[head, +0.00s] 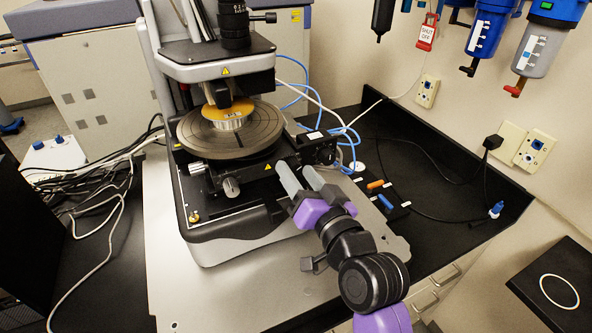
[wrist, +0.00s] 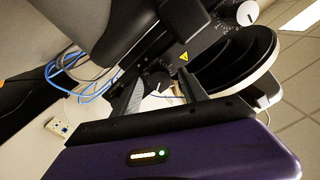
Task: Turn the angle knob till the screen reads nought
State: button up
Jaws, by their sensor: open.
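The stylus profiler (head: 215,225) stands on the bench with a round dark stage (head: 195,135). A dark knob with a grey face (head: 231,187) sits on its front below the stage. A smaller silver knob (head: 197,168) is to its left. A pale-faced knob (wrist: 247,13) shows at the top right of the wrist view. I cannot tell which is the angle knob. My gripper (head: 300,174) is open and empty, right of the front knob and apart from it. In the wrist view its fingers (wrist: 160,92) point at the machine's dark side. No readable screen shows.
A black box-shaped unit (head: 318,148) with blue cables sits on the machine's right, close beyond my fingers. An orange piece (head: 375,184) and a blue piece (head: 385,201) lie on the black bench to the right. A wall is behind.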

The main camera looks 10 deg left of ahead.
jog(key=v, duration=0.7)
jog(key=shift+s+d, duration=0.25)
jog(key=shift+s, duration=0.1)
jog(key=s+d+r+t+h+b, duration=0.1)
jog(key=s+d+r+t+b, duration=0.15)
jog(key=s+d, duration=0.4)
jog(key=s+d+f+m+t+h+b, duration=0.1)
jog(key=s+d+f+t+h, duration=0.1)
jog(key=s+d+f+h, duration=0.6)
jog(key=s+d+f+g+b, duration=0.1)
jog(key=s+d+f, duration=0.1)
jog(key=s+f, duration=0.2)
jog(key=s+d+f+g+b, duration=0.1)
jog(key=s+f, duration=0.4)
jog(key=s, duration=0.6)
jog(key=s+d+f+g+h+b, duration=0.1)
jog(key=s+d+f+g, duration=0.1)
jog(key=s+d+f, duration=0.2)
jog(key=s+d, duration=0.1)
jog(key=s, duration=0.2)
jog(key=shift+s+d+g+b, duration=0.25)
jog(key=shift+s+g+b, duration=0.1)
jog(key=shift+f, duration=0.15)
